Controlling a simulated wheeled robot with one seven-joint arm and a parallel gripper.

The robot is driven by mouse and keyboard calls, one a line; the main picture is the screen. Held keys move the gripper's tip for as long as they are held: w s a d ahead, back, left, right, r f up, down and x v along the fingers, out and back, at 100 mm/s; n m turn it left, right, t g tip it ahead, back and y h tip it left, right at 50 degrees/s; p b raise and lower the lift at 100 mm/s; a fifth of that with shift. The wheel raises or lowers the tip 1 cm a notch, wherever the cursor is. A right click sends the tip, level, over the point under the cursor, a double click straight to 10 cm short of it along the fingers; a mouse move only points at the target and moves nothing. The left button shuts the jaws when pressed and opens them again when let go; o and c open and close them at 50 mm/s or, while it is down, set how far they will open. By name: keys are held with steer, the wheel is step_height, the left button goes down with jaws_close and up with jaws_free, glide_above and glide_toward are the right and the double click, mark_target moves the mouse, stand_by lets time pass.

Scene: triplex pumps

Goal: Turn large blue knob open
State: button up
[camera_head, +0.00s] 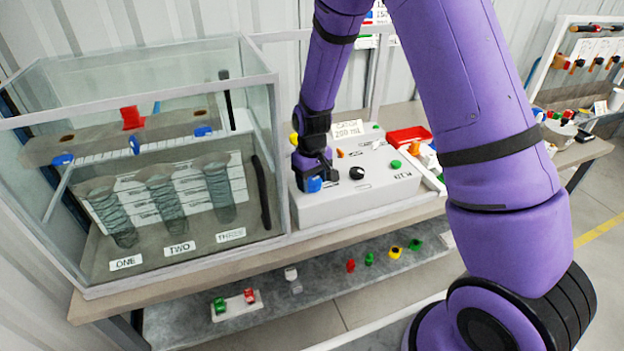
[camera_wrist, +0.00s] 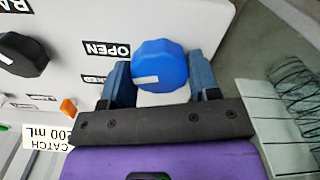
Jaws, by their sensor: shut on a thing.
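The large blue knob (camera_wrist: 160,66) sits on the white panel of a control box, with a white pointer mark on its face at the lower left. An "OPEN" label (camera_wrist: 106,49) is beside it on the left in the wrist view. My gripper (camera_wrist: 158,82) has one finger on each side of the knob and is shut on it. In the head view the knob (camera_head: 314,184) shows at the front left of the white control box (camera_head: 370,190), just below my gripper (camera_head: 311,170). My fingers partly cover it there.
A black knob (camera_head: 357,173) is on the same box, right of the blue knob. A glass tank (camera_head: 281,150) with tubes marked ONE, TWO and THREE stands close on the left. A red tray (camera_head: 408,135) lies behind. Small coloured parts lie on the lower shelf (camera_head: 335,290).

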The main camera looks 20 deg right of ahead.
mark_target(312, 180)
steer(key=shift+m, duration=1.7)
steer(key=o, duration=0.9)
step_height(312, 180, up, 10)
steer(key=shift+f, duration=0.2)
steer(key=shift+r, duration=0.65)
